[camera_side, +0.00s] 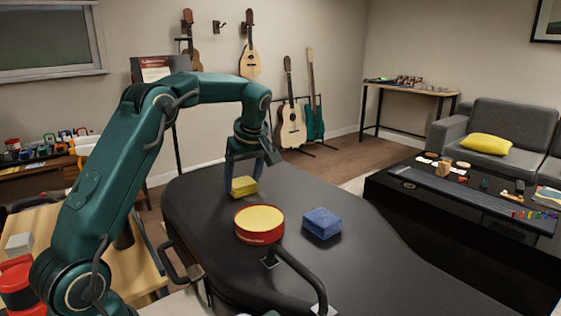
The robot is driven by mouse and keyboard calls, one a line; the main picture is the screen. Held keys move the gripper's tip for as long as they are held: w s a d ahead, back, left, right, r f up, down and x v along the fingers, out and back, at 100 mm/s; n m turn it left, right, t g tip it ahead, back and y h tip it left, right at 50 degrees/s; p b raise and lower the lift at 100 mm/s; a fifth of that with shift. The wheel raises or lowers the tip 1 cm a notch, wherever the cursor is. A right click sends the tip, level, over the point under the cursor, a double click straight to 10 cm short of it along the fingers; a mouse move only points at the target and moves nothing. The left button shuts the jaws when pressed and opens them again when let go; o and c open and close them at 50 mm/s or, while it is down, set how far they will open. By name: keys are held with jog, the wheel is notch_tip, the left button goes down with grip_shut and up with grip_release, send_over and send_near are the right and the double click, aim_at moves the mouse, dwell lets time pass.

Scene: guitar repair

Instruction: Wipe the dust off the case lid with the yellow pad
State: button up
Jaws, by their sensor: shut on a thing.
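The black case (380,266) lies in front of my arm, its lid a broad dark surface. The yellow pad (243,187) is at the far left part of the lid. My gripper (242,178) points down and is shut on the yellow pad. The pad looks to be at or very near the lid surface; I cannot tell whether it touches. No dust can be made out on the lid at this size.
A round red tin with a yellow top (259,223) and a blue block (322,223) stand on the lid near the pad. A black handle (304,275) rises at the near edge. The lid's right part is clear. A dark low table (455,215) stands beyond, at right.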

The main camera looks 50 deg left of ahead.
aim_at(251, 198)
jog(key=shift+d+f, duration=0.1)
jog(key=shift+d, duration=2.15)
jog(key=shift+a, duration=3.05)
jog(key=shift+d, duration=3.05)
